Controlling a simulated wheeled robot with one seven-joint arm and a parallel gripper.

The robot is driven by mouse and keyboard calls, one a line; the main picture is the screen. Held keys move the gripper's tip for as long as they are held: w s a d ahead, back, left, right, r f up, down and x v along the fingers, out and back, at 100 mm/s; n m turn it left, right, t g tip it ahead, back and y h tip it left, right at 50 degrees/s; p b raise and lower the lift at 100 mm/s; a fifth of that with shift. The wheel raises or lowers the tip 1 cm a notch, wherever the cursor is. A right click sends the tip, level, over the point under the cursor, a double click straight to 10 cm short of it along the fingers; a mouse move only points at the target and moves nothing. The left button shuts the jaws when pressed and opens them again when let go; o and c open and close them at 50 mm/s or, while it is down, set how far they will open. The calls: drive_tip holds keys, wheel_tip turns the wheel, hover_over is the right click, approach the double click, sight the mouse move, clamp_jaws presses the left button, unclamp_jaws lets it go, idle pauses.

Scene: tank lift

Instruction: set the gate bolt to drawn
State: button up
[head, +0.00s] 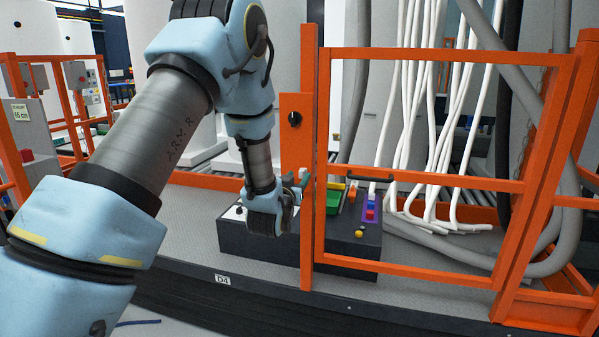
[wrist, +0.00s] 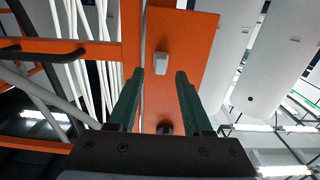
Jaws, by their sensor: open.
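The orange gate (head: 420,185) stands in front of me, its frame closed up against the left post as far as I can see. An orange plate (head: 291,150) at the post carries a black round knob (head: 294,119). The wrist view shows this plate (wrist: 192,38) with a small pale grey block (wrist: 161,62) and a dark knob (wrist: 165,128) low in the picture. My gripper (head: 297,180) is at the plate's lower part. In the wrist view my gripper (wrist: 160,75) is open, its green fingers either side of the block's line, holding nothing. Which piece is the bolt is unclear.
A black handle (head: 378,177) sits on the gate's crossbar. White hoses (head: 415,110) and grey pipes hang behind it.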

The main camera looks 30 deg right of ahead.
drive_tip(key=shift+x, duration=1.05)
clamp_jaws()
idle(0.7)
